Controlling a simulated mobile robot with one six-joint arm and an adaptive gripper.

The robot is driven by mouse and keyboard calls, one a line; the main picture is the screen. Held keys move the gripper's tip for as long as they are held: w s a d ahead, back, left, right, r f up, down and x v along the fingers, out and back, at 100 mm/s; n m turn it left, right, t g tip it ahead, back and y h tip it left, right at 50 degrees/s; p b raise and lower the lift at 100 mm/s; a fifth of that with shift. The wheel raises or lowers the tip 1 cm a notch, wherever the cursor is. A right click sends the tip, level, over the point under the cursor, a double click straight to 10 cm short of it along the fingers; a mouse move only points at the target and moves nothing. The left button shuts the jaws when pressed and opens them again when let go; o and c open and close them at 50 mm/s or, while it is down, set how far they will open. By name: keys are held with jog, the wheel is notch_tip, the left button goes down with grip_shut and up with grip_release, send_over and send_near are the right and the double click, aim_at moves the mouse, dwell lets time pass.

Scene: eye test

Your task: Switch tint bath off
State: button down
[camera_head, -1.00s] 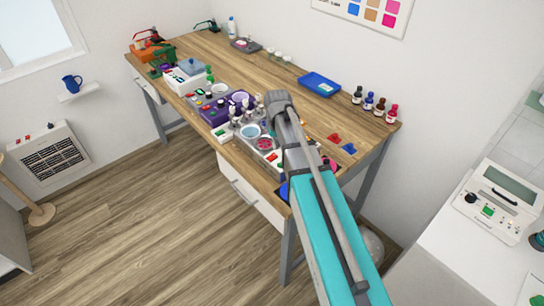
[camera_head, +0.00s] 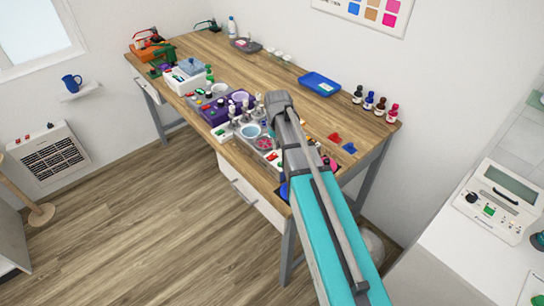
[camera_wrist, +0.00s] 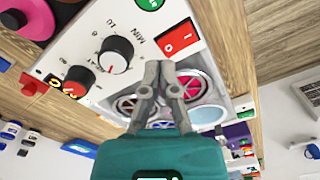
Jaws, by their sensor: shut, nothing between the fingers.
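The tint bath shows in the wrist view as a white panel (camera_wrist: 75,50) with a red rocker switch (camera_wrist: 178,40) marked O and I. Which side of the rocker is pressed I cannot tell. A black knob (camera_wrist: 115,54) and a red-capped knob (camera_wrist: 78,81) sit left of it. Round tint pots (camera_wrist: 195,86) lie behind my gripper. My gripper (camera_wrist: 159,67) is shut and empty, its tips just below the rocker in the picture; contact cannot be told. In the head view, the bath's pots (camera_head: 264,143) show left of my arm, which hides my gripper and most of the panel.
The wooden bench (camera_head: 225,55) also holds a purple unit (camera_head: 215,112), a white unit (camera_head: 186,78), a blue tray (camera_head: 320,84) and several small bottles (camera_head: 380,106). Small bottles with pale caps stand close left of my arm.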

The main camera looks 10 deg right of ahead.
aim_at(277, 155)
jog(key=shift+f+b, duration=1.1)
jog(key=shift+f, duration=0.05)
dwell(1.0)
jog(key=shift+r+p, duration=3.55)
jog(key=s+d+f+b, duration=0.1)
jog(key=s, duration=1.6)
jog(key=shift+f+b, duration=0.35)
jog(key=shift+d, duration=0.1)
